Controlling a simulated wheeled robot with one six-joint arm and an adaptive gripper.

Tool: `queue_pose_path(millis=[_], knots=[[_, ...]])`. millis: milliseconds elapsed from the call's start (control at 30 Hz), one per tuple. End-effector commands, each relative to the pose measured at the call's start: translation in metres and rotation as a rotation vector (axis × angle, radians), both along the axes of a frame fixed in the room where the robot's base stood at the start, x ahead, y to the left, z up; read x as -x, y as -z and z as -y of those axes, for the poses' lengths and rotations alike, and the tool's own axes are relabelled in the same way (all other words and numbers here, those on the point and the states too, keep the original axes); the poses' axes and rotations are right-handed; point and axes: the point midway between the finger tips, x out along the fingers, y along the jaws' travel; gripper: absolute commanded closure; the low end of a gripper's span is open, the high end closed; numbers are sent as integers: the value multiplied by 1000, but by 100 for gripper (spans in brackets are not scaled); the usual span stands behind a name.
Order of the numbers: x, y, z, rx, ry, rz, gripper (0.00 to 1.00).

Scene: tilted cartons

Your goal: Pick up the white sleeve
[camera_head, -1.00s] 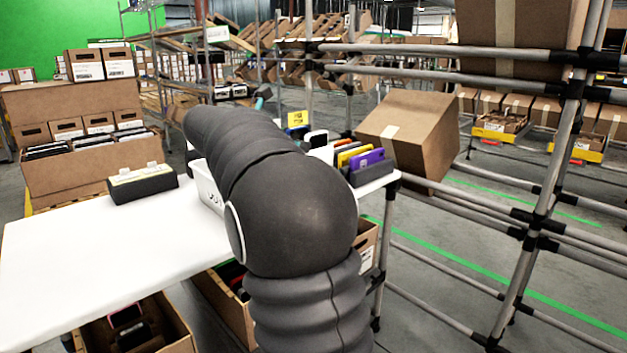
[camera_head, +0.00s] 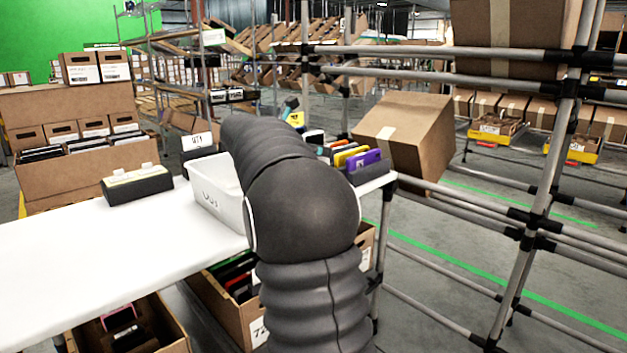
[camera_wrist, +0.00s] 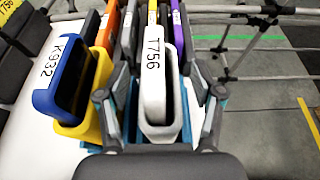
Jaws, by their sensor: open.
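The white sleeve (camera_wrist: 154,92), labelled T756, stands in a row of coloured sleeves in the wrist view. My gripper (camera_wrist: 160,76) is open, with one finger on each side of the white sleeve. I cannot tell whether the fingers touch it. A blue sleeve (camera_wrist: 61,75) labelled K932 and a yellow sleeve (camera_wrist: 103,75) stand left of it. In the head view my arm covers most of the gripper and part of the sleeve row.
A purple sleeve (camera_head: 363,159) stands at the row's right end, on the white table (camera_head: 90,245). A white bin (camera_head: 215,190) is left of my arm. A tilted carton (camera_head: 415,135) and a pipe rack (camera_head: 545,180) are close on the right.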

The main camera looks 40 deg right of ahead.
Motion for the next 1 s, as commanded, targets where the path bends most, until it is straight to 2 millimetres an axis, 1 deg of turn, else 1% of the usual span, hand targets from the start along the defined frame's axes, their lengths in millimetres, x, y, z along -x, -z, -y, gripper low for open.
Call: queue_pose_path(millis=[33,67,100,167,200,267,300,333,567,667,767,1000], knots=[[0,0,0,0,0,0,33],[0,0,0,0,0,0,36],[0,0,0,0,0,0,46],[0,0,0,0,0,0,61],[0,0,0,0,0,0,71],[0,0,0,0,0,0,86],[0,0,0,0,0,0,96],[0,0,0,0,0,0,100],[0,-1,-1,1,0,1,100],[0,-5,0,1,0,1,100],[0,-17,0,2,1,4,100],[0,-62,0,1,0,4,100]])
